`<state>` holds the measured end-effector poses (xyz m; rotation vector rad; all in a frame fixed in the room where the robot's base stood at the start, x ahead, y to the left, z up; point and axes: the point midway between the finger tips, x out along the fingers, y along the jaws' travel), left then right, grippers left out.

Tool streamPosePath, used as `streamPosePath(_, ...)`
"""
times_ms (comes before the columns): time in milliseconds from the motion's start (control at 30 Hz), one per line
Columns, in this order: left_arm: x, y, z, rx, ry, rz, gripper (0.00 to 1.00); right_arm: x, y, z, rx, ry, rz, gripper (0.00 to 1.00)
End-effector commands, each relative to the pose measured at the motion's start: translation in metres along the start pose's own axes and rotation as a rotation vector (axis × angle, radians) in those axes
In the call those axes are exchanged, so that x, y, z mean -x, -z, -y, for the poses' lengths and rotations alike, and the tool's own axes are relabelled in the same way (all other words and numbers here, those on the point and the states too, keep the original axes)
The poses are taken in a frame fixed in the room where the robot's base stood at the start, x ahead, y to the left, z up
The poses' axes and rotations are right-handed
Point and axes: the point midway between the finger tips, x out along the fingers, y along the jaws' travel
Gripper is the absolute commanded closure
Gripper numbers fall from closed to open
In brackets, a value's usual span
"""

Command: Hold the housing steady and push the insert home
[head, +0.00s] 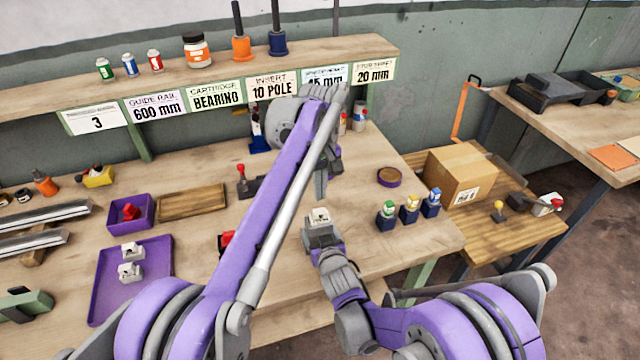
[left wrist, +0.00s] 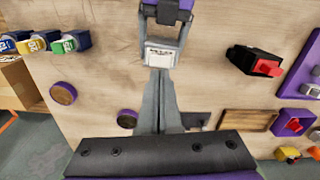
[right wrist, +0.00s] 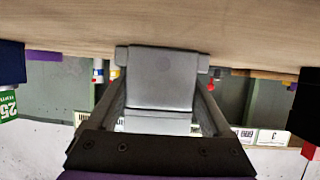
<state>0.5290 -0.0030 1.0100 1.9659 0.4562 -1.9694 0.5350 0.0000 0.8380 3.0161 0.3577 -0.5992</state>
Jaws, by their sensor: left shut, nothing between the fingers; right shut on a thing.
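A grey housing (head: 321,236) is held above the bench near its front, and a small white piece, seemingly the insert (head: 318,215), shows on its upper side. My right gripper (head: 323,250) is shut on the housing, whose grey face (right wrist: 162,80) fills the space between its fingers in the right wrist view. My left gripper (head: 322,192) is shut and empty, pointing down behind the housing. In the left wrist view its closed fingertips (left wrist: 159,76) appear close to the white piece (left wrist: 161,50); I cannot tell whether they touch. How deep the white piece sits is unclear.
A purple tray (head: 160,258) with two white pieces lies at left, near a purple bin (head: 145,222) and a wooden tray (head: 192,203). Several small coloured items (head: 410,208) stand at right, with a round disc (head: 390,177) behind. A labelled shelf (head: 220,75) spans the back.

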Motion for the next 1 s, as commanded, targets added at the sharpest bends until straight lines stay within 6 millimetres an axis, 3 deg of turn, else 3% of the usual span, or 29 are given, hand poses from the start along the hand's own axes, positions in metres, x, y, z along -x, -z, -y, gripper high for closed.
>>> streamPosePath(200, -0.026, 0.000, 0.000, 0.000, 0.000, -0.001, 1.00, 0.000, -0.001, 0.000, 0.001, -0.001, 0.001, 0.94)
streamPosePath(400, -0.040, 0.000, 0.001, 0.000, 0.000, -0.002, 1.00, 0.000, -0.001, 0.000, 0.001, -0.001, 0.001, 0.94)
streamPosePath(1000, -0.044, 0.000, 0.000, 0.000, 0.000, -0.002, 1.00, 0.000, -0.001, 0.000, 0.001, -0.001, 0.002, 0.94)
